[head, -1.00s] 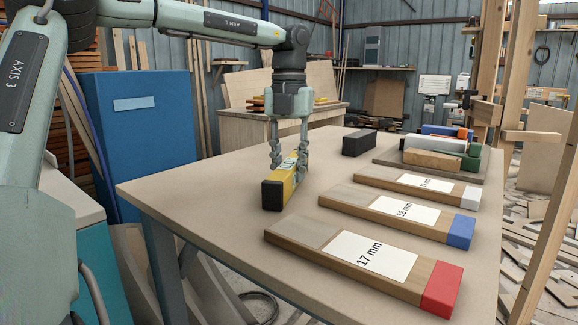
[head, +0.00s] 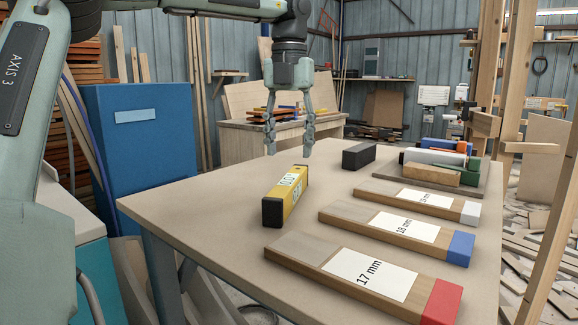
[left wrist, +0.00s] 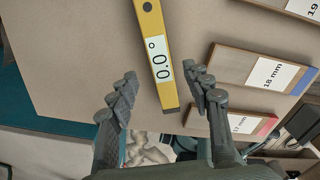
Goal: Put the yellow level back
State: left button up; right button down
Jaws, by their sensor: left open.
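The yellow level (head: 287,196) lies on the table, with a black end toward the front and a display on its face. It also shows in the left wrist view (left wrist: 150,32), where the display reads 0.0°. My left gripper (head: 289,152) is open and empty above the level, clear of it. In the left wrist view its two fingers (left wrist: 161,92) are spread on either side of the level's near end. My right gripper is in neither view.
Boards marked 17 mm (head: 350,270), 18 mm (head: 385,224) and another (head: 410,196) lie right of the level. A black block (head: 358,157) stands behind it. A tray (head: 468,186) with several coloured blocks is at the back right. The table's front left is clear.

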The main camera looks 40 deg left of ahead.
aim_at(289, 179)
pick_arm(q)
notch_tip(289, 179, up, 4)
jog(key=shift+r, duration=0.1)
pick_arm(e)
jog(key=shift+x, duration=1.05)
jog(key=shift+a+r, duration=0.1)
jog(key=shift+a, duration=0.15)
